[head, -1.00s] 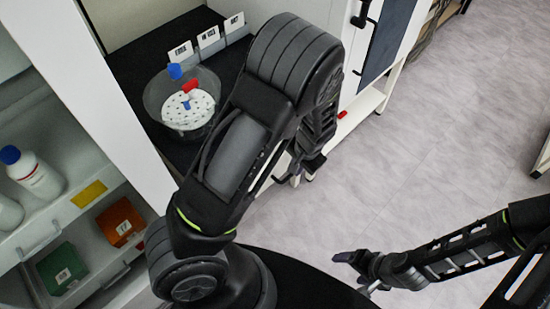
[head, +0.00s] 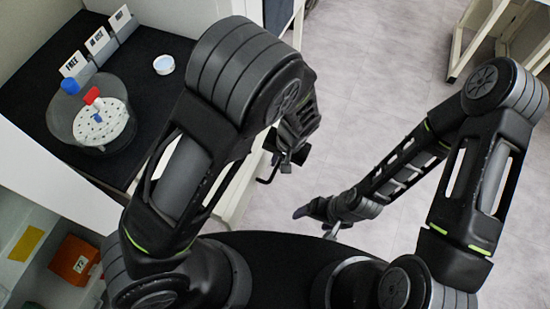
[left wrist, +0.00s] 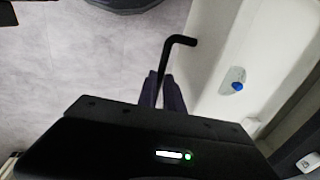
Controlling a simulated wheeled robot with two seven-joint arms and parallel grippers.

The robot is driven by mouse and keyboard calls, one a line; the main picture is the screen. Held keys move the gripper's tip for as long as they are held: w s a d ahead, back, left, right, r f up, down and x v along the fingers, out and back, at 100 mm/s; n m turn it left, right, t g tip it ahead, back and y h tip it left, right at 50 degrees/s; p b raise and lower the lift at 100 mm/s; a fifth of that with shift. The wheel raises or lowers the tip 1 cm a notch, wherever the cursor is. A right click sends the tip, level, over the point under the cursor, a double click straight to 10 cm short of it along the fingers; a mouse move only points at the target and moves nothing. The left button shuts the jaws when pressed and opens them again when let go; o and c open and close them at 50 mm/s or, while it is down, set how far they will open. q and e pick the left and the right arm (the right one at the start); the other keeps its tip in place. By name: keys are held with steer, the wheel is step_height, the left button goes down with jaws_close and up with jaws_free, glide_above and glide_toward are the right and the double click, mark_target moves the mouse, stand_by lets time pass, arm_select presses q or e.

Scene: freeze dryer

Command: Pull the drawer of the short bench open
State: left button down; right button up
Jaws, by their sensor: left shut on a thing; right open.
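The short bench (head: 160,36) has a black top and white sides, at the upper left of the head view. My left gripper (head: 281,160) is beside the bench's right side, shut on a black bar handle (head: 267,180). The left wrist view shows the bent handle (left wrist: 175,50) between the fingers (left wrist: 163,92). A white surface (left wrist: 210,92) right of the handle bears a small blue-tipped item (left wrist: 237,82). My arm hides most of the drawer front in the head view, so I cannot tell how far the drawer is open. My right gripper (head: 318,215) is open, low over the floor.
On the bench stand a clear bowl (head: 61,118) with a white perforated disc, a white dish (head: 164,65) and label cards (head: 97,41). A shelf with an orange box (head: 74,260) is at lower left.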

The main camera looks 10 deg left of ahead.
arm_select(q)
steer(key=c, duration=1.5)
jaws_free()
steer(key=shift+s+d+r, duration=0.1)
steer(key=shift+d+r, duration=0.15)
steer(key=shift+r, duration=1.05)
steer(key=shift+s+d+r, duration=0.1)
steer(key=shift+d+r, duration=0.1)
steer(key=shift+r, duration=1.05)
steer(key=shift+d+r, duration=0.25)
steer(key=shift+r, duration=1.05)
